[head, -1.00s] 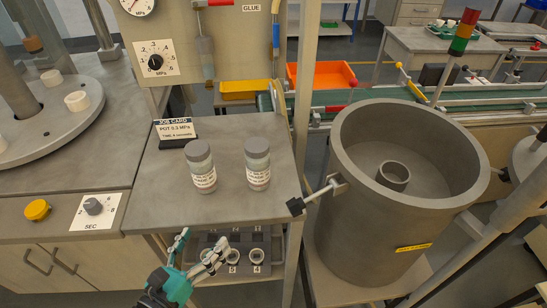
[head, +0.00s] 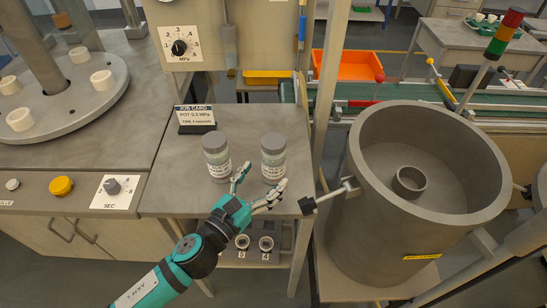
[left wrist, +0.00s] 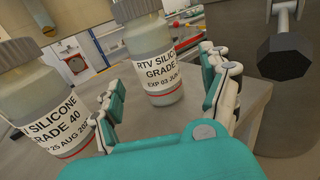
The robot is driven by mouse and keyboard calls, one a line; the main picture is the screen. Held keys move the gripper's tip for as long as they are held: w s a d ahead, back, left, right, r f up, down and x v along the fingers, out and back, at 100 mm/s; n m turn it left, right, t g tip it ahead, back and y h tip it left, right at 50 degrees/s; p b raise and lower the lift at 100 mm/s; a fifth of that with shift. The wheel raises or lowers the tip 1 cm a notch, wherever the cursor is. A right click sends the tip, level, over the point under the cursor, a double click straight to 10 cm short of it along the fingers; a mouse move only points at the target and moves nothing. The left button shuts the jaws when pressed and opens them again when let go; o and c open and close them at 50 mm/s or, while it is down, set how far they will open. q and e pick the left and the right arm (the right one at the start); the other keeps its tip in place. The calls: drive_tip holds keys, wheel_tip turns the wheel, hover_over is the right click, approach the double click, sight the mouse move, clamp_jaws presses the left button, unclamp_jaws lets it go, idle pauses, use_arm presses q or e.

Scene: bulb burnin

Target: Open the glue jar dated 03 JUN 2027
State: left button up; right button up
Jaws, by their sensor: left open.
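Two grey-lidded jars with white labels stand upright on the grey bench. The right jar (head: 273,159) reads "RTV SILICONE", "EXP 03 JUN" in the left wrist view (left wrist: 150,50); the year is cut off. The left jar (head: 216,158) reads "GRADE 40", "EXP 25 AUG" in that view (left wrist: 45,105). Both lids are on. My left gripper (head: 263,180) is open and empty, in front of the right jar. In the left wrist view its fingers (left wrist: 161,68) spread to either side of that jar, with the jar ahead of them. My right gripper is not in view.
A job card (head: 196,118) stands behind the left jar. A large grey pot (head: 420,240) with a black-knobbed clamp (head: 308,205) is right of the bench. A lower shelf under the bench holds small numbered cups (head: 266,243). The bench left of the jars is clear.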

sight(267, 169)
use_arm(q)
drive_tip(key=x, duration=0.1)
drive_tip(key=p+x, duration=0.1)
drive_tip(key=x, duration=0.3)
drive_tip(key=shift+w+a+r, duration=0.1)
drive_tip(key=shift+a+r, duration=0.1)
drive_tip(key=shift+r, duration=0.2)
drive_tip(key=shift+w+d+f, duration=0.1)
drive_tip(key=shift+w+d, duration=0.1)
drive_tip(key=c, duration=1.5)
